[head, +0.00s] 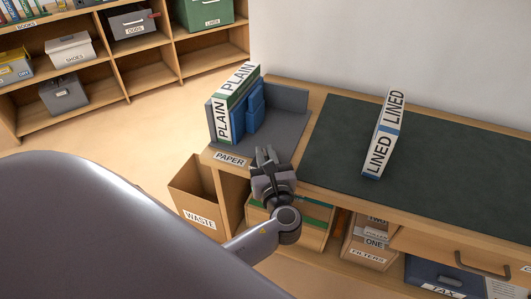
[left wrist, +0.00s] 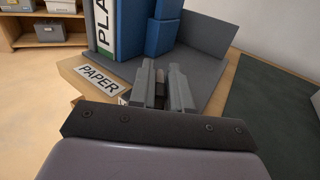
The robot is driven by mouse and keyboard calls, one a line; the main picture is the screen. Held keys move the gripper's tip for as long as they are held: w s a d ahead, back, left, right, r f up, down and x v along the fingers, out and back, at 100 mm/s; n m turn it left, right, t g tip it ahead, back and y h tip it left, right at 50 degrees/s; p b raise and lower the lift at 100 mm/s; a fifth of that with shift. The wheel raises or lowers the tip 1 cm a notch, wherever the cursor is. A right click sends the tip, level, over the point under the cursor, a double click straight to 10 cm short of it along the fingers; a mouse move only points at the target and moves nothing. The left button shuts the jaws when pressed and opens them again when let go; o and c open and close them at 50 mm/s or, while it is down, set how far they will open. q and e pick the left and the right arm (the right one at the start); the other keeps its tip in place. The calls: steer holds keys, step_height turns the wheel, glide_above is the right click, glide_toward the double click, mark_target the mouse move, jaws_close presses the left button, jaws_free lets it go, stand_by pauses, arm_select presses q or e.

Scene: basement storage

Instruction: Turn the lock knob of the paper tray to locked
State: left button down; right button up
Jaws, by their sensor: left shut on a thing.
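The paper tray (head: 283,96) is a grey open holder on the left end of the counter, above the PAPER label (head: 230,159). It also shows in the left wrist view (left wrist: 217,42). My left gripper (head: 266,157) is at the tray's front edge, right of the label. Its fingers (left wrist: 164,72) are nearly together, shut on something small. A dark bit shows between them; I take it for the lock knob (left wrist: 160,89), but the fingers hide most of it. I cannot tell which way the knob points. My right gripper is not in view.
In the tray stand a PLAIN paper pack (head: 223,118) and blue packs (head: 254,107). A LINED pack (head: 383,135) stands on the dark green mat (head: 450,155). Below are a WASTE bin (head: 198,205) and shelf boxes. Shelving (head: 150,78) stands at the back left.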

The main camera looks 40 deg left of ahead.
arm_select(q)
steer(key=shift+n+g+y, duration=1)
steer(key=shift+n+g, duration=0.1)
steer(key=shift+g, duration=0.2)
steer(key=c, duration=1.2)
jaws_free()
steer(key=shift+o, duration=0.2)
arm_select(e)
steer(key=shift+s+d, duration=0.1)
